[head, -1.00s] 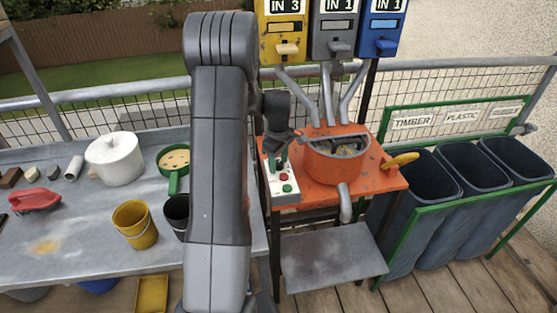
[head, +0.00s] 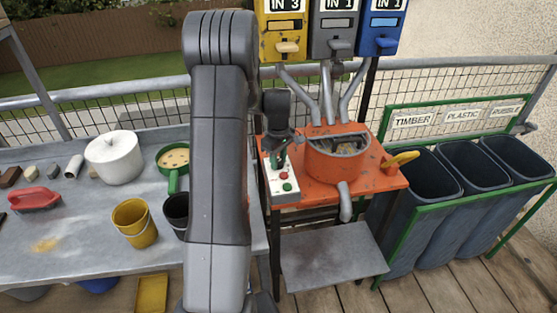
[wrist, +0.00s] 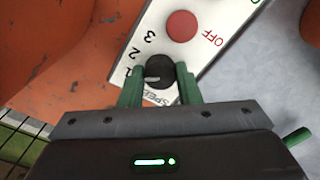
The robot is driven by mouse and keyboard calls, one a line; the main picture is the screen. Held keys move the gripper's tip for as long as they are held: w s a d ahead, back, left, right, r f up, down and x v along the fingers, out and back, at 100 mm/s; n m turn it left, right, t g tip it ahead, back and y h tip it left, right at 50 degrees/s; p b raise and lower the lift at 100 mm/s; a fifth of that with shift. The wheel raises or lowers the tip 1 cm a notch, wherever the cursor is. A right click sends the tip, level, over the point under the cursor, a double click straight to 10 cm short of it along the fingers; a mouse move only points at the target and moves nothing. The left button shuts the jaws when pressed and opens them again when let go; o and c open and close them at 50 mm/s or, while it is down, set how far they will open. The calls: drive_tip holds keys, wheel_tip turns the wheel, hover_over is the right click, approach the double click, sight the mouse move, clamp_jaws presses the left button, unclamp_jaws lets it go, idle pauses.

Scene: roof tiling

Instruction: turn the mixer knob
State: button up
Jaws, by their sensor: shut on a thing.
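The mixer knob (wrist: 160,76) is a round black dial with a pale pointer line, on a white control panel (wrist: 208,20) marked SPEED with the numbers 1, 2 and 3. In the wrist view my gripper (wrist: 159,84) has its two green fingers on either side of the knob, shut on it. The pointer line lies on the side of the 1 and 2 marks. In the head view my gripper (head: 279,158) is at the back end of the panel (head: 284,190), and the knob is hidden. The orange mixer (head: 336,160) stands right of the panel.
A red OFF button (wrist: 182,26) is close to the knob.

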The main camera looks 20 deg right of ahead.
sight(279, 161)
drive_tip(key=m+b, duration=0.1)
drive_tip(key=m, duration=0.7)
drive_tip(key=m+b, duration=0.1)
drive_tip(key=m, duration=0.3)
drive_tip(key=shift+w+m, duration=0.1)
drive_tip(key=shift+m, duration=2.1)
drive_tip(key=shift+r, duration=0.1)
drive_tip(key=o, duration=1)
drive_tip(key=shift+c, duration=0.2)
wheel_tip(279, 161, up, 14)
